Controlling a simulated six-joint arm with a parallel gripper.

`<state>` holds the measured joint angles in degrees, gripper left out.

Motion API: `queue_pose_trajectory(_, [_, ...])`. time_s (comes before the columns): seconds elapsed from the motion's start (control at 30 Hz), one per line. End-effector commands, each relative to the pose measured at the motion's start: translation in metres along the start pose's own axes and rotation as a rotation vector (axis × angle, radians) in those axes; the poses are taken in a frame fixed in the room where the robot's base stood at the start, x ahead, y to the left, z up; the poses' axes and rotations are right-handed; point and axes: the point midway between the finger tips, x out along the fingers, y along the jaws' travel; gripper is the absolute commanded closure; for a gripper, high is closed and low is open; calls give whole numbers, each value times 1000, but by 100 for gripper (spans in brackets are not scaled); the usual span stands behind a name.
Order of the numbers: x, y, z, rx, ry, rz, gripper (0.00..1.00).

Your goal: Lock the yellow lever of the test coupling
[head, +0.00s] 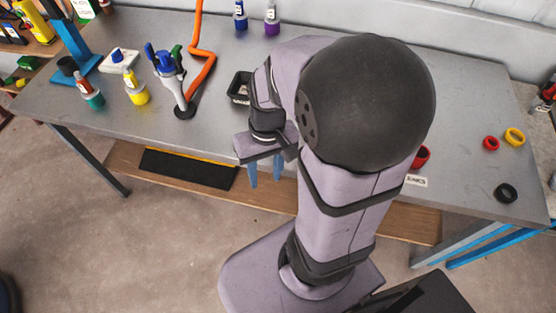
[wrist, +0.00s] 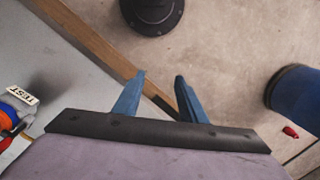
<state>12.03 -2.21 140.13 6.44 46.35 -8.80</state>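My gripper (head: 265,172) hangs over the front edge of the bench in the head view. Its two blue fingers are apart with nothing between them, as the wrist view shows (wrist: 161,76). A white TEST label (wrist: 20,95) lies at the left edge of the wrist view. Beside it, a cut-off cluster of blue, orange and red parts (wrist: 8,121) may be the test coupling. In the head view a label (head: 416,181) and a red part (head: 421,157) show beside my arm, which hides that spot. I cannot make out a yellow lever.
On the bench (head: 460,150), a stand with blue and green handles (head: 171,75) is beside an orange hose (head: 203,60). A black tray (head: 239,88), bottles and a white box (head: 119,60) are nearby. Red, yellow and black rings (head: 505,193) lie right.

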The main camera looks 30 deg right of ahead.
Motion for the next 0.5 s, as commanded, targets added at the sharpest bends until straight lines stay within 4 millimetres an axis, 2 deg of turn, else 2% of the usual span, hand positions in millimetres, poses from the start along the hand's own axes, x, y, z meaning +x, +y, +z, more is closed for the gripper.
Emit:
queue_pose_trajectory(0.17, [-4, 7, -3, -35, -17, 18, 62])
queue_pose_trajectory(0.27, [-13, 26, -9, -121, -60, 64, 62])
queue_pose_trajectory(0.37, [-28, 60, -19, -260, -141, 140, 62])
queue_pose_trajectory(0.47, [-49, 108, -30, -428, -262, 232, 62])
queue_pose_trajectory(0.5, [-58, 129, -35, -494, -318, 269, 62])
